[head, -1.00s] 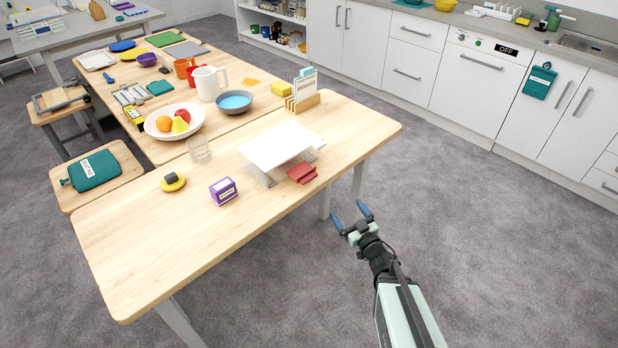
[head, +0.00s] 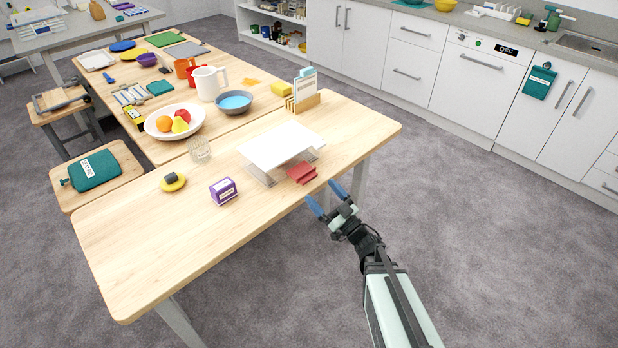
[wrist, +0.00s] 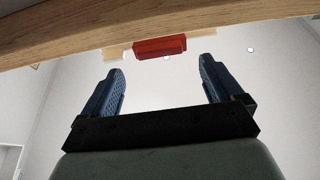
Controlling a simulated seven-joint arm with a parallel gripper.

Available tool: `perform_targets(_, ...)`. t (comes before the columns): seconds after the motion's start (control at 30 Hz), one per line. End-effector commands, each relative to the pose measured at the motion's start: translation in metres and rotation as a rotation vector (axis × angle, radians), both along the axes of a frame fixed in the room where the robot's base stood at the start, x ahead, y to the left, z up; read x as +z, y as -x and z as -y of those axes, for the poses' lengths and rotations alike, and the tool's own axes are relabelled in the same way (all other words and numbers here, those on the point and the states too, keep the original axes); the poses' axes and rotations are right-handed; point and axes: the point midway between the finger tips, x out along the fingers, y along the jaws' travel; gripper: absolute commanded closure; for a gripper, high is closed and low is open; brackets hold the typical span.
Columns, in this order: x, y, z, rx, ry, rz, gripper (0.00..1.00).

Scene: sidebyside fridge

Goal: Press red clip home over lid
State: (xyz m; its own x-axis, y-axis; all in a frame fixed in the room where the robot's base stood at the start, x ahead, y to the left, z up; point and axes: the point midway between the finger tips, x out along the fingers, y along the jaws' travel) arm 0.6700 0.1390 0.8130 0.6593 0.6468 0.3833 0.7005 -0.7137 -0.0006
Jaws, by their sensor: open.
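The red clip (head: 302,173) sits at the front edge of a box with a flat white lid (head: 282,145), near the table's front edge. I cannot tell how far it is seated. My gripper (head: 326,196) is open and empty, just off the table edge, with its blue fingers pointing toward the clip. The clip touches neither finger. The lid is mostly hidden in the wrist view.
The wooden table edge (wrist: 60,42) crosses the top of the wrist view, close to the fingers. A purple box (head: 223,190), a yellow round item (head: 173,182) and a glass (head: 199,149) stand left of the lidded box. A card holder (head: 304,101) stands behind it.

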Motion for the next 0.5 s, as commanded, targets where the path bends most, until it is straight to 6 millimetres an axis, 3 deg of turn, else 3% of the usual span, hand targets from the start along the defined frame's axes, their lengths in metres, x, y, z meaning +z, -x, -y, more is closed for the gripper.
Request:
perform_targets(0.2, 0.014, -0.026, -0.025, 0.001, 0.001, 0.001, 0.06)
perform_targets(0.5, 0.025, -0.045, -0.044, 0.0, 0.001, 0.001, 0.06)
